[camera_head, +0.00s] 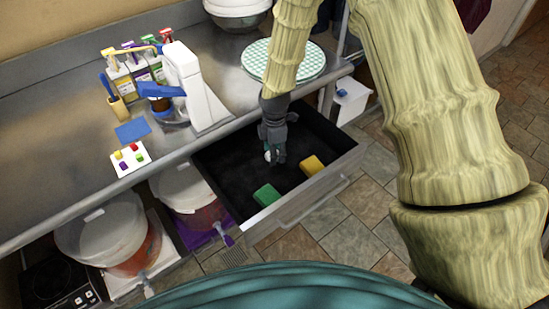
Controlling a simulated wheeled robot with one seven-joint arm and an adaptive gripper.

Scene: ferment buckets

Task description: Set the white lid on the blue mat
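The blue mat (132,131) is a small flat square on the steel counter, left of a white stand mixer, with nothing on it.
A green block (266,195) and a yellow block (312,166) are in the drawer. A white card with coloured pieces (130,159) lies before the mat. Lidded buckets (102,230) stand below the counter.

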